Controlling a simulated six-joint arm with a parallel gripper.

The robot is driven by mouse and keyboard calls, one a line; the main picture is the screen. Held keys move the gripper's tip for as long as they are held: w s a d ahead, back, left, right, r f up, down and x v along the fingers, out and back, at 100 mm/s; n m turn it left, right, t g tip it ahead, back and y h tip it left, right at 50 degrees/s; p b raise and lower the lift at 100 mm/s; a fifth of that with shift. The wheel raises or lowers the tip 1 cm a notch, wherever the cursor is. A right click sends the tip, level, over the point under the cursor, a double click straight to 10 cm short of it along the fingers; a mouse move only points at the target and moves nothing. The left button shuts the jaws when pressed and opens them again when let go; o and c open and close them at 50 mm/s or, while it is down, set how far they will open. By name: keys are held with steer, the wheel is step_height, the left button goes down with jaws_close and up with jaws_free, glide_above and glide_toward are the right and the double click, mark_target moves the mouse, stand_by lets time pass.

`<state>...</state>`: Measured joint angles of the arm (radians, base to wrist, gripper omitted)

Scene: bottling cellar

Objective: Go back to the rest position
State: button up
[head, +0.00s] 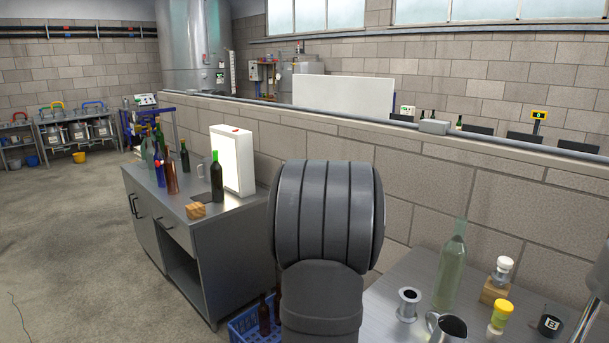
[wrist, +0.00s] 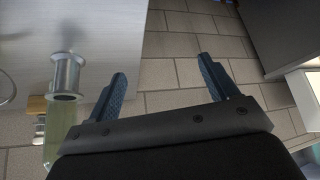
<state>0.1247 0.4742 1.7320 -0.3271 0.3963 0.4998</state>
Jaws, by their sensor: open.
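My gripper (wrist: 162,80) shows in the wrist view with its two blue fingers spread wide and nothing between them. In the head view, my dark arm fills the middle and the gripper itself does not show.
A blue crate (head: 243,330) with bottles sits left of my arm, by a cabinet (head: 225,240).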

steer(key=s+d+r, duration=0.2)
steer(key=d+r, duration=0.7)
steer(key=d, duration=0.1)
steer(key=s+d+r+m, duration=0.1)
steer(key=d+r, duration=0.8)
steer(key=d, duration=0.2)
steer(key=shift+s+r+h, duration=0.2)
steer(key=shift+s+h, duration=0.1)
steer(key=shift+s, duration=0.1)
steer(key=shift+a+f, duration=0.1)
steer(key=shift+a, duration=0.05)
steer(key=w+a+f+n, duration=0.1)
steer(key=w+a+f, duration=0.3)
steer(key=a+f, duration=0.9)
steer(key=shift+a+f, duration=0.15)
steer(key=shift+a, duration=1.45)
